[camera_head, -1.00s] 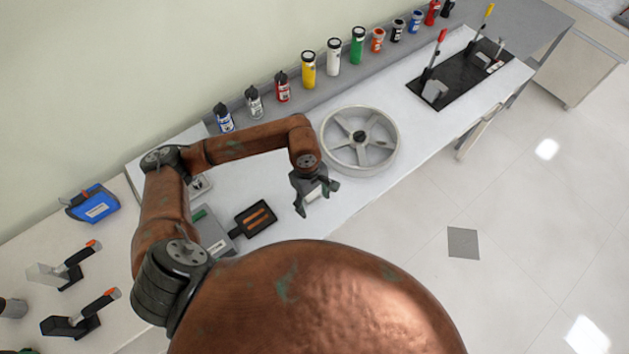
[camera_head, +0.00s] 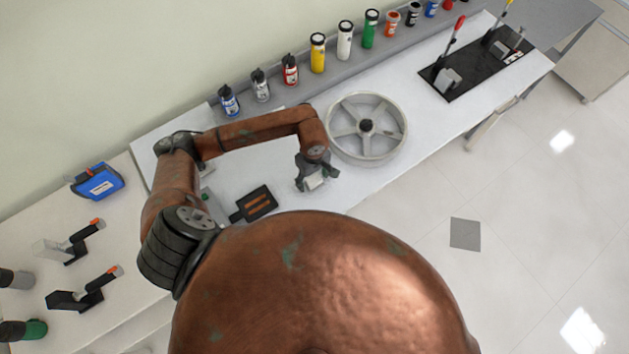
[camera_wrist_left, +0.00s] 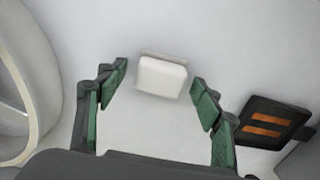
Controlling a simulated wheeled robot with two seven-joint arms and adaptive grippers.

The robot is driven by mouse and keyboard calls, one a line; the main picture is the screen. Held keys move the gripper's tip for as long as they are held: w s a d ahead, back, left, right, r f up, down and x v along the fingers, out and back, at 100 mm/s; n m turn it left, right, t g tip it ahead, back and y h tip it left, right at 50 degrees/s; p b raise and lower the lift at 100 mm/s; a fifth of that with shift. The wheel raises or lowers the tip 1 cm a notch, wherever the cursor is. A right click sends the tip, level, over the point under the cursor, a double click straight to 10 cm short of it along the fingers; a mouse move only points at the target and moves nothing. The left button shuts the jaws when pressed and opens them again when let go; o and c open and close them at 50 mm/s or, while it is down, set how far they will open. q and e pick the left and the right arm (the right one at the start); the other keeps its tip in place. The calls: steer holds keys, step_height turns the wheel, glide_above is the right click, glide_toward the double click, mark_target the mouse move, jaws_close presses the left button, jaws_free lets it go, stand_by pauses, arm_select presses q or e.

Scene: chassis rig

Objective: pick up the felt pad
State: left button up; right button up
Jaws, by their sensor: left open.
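The felt pad appears as a small white block with rounded corners (camera_wrist_left: 161,77) on the white bench top in the left wrist view. It also shows, partly covered, in the head view (camera_head: 314,183). My left gripper (camera_head: 316,179) is open above the bench. In the left wrist view its green-lined fingers (camera_wrist_left: 159,76) stand on either side of the pad, with a gap on each side, so it is not gripped. I cannot tell the height of the fingertips above the bench. My right gripper is not in view.
A grey spoked wheel (camera_head: 367,128) lies right of the gripper. A black tray with orange strips (camera_head: 256,204) lies to its left. Several bottles, including a yellow one (camera_head: 317,53), line the back ledge. Toggle clamps (camera_head: 80,243) stand at left. Bare bench lies around the pad.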

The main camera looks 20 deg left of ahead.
arm_select(q)
steer(key=c, duration=1.2)
steer(key=shift+c, duration=0.2)
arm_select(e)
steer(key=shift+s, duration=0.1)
arm_select(q)
steer(key=shift+r, duration=0.1)
